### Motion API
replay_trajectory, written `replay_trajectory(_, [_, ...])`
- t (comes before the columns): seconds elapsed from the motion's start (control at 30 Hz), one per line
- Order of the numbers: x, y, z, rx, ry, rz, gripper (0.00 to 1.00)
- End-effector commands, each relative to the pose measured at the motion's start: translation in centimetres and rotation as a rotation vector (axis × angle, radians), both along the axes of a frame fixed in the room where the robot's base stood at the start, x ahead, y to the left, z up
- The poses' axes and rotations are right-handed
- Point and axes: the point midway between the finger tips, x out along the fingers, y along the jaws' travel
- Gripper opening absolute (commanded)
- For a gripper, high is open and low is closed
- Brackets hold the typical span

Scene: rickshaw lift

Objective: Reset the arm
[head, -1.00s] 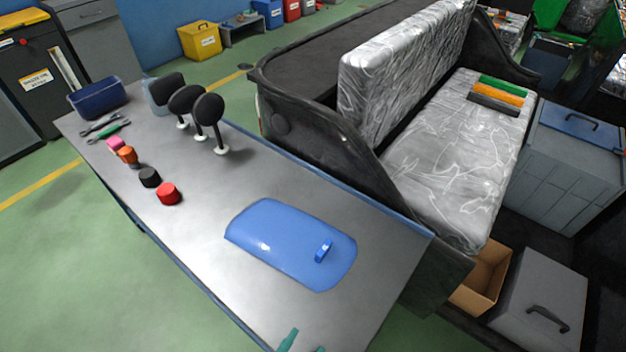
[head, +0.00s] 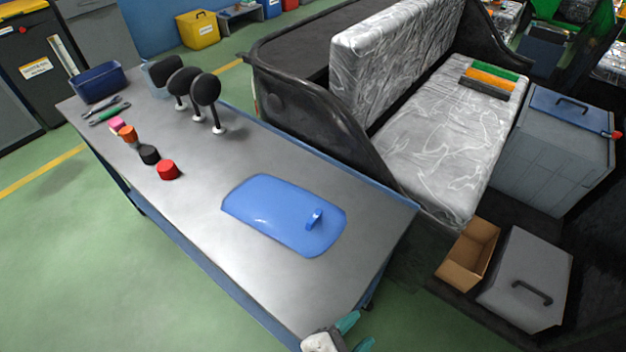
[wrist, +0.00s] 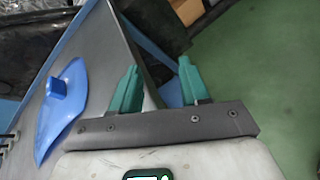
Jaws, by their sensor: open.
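My gripper (head: 356,333) shows at the bottom of the head view, just past the near right corner of the metal workbench (head: 260,270). Its two teal fingers are apart, with nothing between them. In the wrist view my gripper (wrist: 158,85) also shows open and empty, over the bench corner and green floor. A blue lid (head: 270,215) with a small handle lies flat on the bench, apart from the gripper. The lid also shows at the left of the wrist view (wrist: 62,115).
On the bench stand a red cap (head: 168,170), a black cap (head: 148,154), several black round-headed posts (head: 206,90) and a dark blue bin (head: 97,82). Behind is the rickshaw's wrapped seat (head: 435,145). A cardboard box (head: 468,255) and a grey case (head: 527,280) lie right. Green floor is open left.

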Motion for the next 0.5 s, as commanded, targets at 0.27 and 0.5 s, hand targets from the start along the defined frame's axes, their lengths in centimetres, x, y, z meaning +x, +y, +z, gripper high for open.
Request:
replay_trajectory(0.27, [-2.4,-11.2,-3.7,0.483,-0.019,-0.584,0.45])
replay_trajectory(0.5, [-8.1,-18.3,-4.7,0.997,-0.178,-1.292,0.45])
